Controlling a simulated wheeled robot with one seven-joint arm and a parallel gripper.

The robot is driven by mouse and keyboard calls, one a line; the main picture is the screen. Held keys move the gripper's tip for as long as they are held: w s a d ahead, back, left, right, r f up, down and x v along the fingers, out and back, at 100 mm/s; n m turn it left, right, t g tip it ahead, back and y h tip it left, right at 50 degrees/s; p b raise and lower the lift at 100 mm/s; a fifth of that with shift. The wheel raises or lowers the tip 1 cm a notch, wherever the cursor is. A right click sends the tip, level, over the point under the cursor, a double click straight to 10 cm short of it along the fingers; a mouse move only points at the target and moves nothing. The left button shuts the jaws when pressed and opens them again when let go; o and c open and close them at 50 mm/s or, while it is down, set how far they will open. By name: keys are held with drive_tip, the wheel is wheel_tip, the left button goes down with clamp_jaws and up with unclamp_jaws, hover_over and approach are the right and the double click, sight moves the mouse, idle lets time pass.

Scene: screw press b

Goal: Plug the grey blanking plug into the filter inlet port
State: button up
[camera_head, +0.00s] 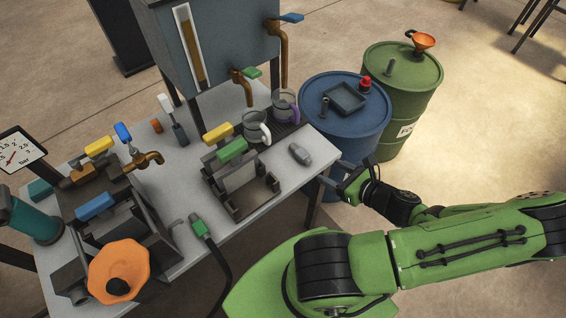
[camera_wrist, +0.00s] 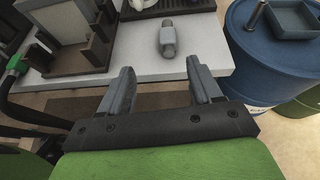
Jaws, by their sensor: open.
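A small grey plug (camera_head: 300,153) lies on its side on the right end of the grey table (camera_head: 293,176). It also shows in the wrist view (camera_wrist: 168,38), ahead of the fingers. My gripper (camera_head: 334,173) is open and empty just off the table's right end, apart from the plug. In the wrist view its two fingers (camera_wrist: 159,67) point toward the table edge, with the plug beyond the gap. A dark frame with upright plates (camera_head: 241,190) stands left of the plug. I cannot tell which opening is the filter inlet port.
Two mugs (camera_head: 256,127) stand behind the plug, under taps of a grey tank (camera_head: 225,50). A blue drum (camera_head: 345,125) stands close beyond the table's right end. A green connector with a black hose (camera_head: 200,228) lies at the front edge. Table around the plug is clear.

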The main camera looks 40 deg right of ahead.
sight(303, 154)
drive_tip(key=shift+m+h, duration=0.3)
drive_tip(key=shift+m, duration=0.2)
drive_tip(key=b+x, duration=0.1)
drive_tip(key=x, duration=0.4)
drive_tip(key=b+x, duration=0.2)
drive_tip(key=x, duration=0.3)
drive_tip(key=b+x, duration=0.1)
drive_tip(key=x, duration=0.4)
drive_tip(key=shift+w+d+f, duration=0.15)
drive_tip(key=shift+w+d, duration=0.2)
drive_tip(key=shift+d, duration=0.05)
drive_tip(key=shift+c, duration=0.2)
drive_tip(key=c, duration=1.1)
drive_tip(key=shift+o, duration=0.2)
wheel_tip(303, 154, up, 10)
drive_tip(key=p, duration=0.4)
